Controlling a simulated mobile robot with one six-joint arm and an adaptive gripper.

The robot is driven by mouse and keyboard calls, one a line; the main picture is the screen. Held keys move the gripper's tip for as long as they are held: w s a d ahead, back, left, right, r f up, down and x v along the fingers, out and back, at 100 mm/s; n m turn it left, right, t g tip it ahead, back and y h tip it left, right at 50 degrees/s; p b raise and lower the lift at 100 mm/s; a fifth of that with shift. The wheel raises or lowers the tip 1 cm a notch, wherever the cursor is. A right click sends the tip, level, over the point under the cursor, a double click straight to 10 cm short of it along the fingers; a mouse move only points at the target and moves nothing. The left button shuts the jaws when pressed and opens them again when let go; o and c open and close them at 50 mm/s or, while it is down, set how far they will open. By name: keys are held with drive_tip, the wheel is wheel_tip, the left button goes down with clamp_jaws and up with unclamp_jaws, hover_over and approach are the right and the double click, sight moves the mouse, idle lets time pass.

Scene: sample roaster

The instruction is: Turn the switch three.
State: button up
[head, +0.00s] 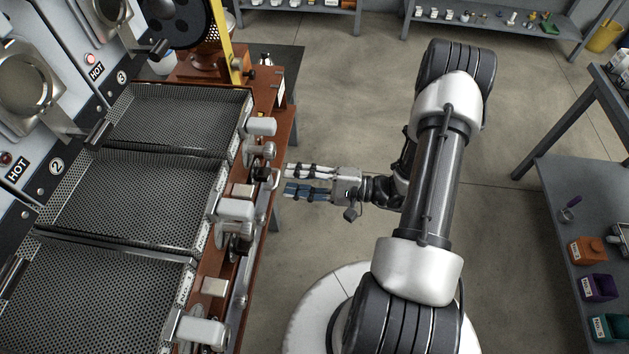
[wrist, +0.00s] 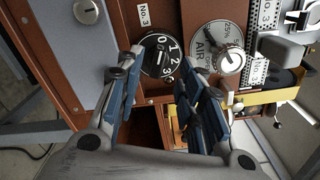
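In the wrist view a round black dial switch (wrist: 160,56) with white numbers sits on the brown panel beside a "No.3" label (wrist: 143,15). A pale mark shows near its middle, but its exact setting is hard to read. My gripper (wrist: 158,62) is open, its blue-padded fingers on either side of the dial, with nothing visible held between them. I cannot tell if the fingers touch it. In the head view my gripper (head: 289,180) points left at the front of the roaster bench; the dial is hidden there.
A silver AIR dial (wrist: 217,47) sits just right of the black dial. In the head view, levers with grey handles (head: 236,209) jut from the front edge, beside mesh trays (head: 180,115). Open floor (head: 330,110) lies behind my gripper; a grey table (head: 560,190) stands far right.

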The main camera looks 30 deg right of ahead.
drive_tip(key=v, duration=0.5)
drive_tip(key=shift+s+d, duration=0.15)
drive_tip(key=s+a+r+n+g+h, duration=0.2)
drive_tip(key=s+a+r+n+g, duration=0.2)
drive_tip(key=a+r+g, duration=0.15)
drive_tip(key=s+a+r+n+g+h, duration=0.3)
drive_tip(key=s+a+r+n+g, duration=0.15)
drive_tip(key=r+g, duration=0.25)
drive_tip(key=s+r+n+t+h, duration=0.1)
drive_tip(key=s+r+t+h, duration=0.1)
drive_tip(key=r+t+h, duration=0.1)
drive_tip(key=s+d+r+n+t+h, duration=0.1)
drive_tip(key=s+r+n+t+h, duration=0.1)
drive_tip(key=r+h, duration=0.4)
drive_tip(key=shift+s+d+r+t+h, duration=0.3)
drive_tip(key=shift+s+r+t, duration=0.1)
drive_tip(key=shift+r+t, duration=0.45)
drive_tip(key=shift+a, duration=0.1)
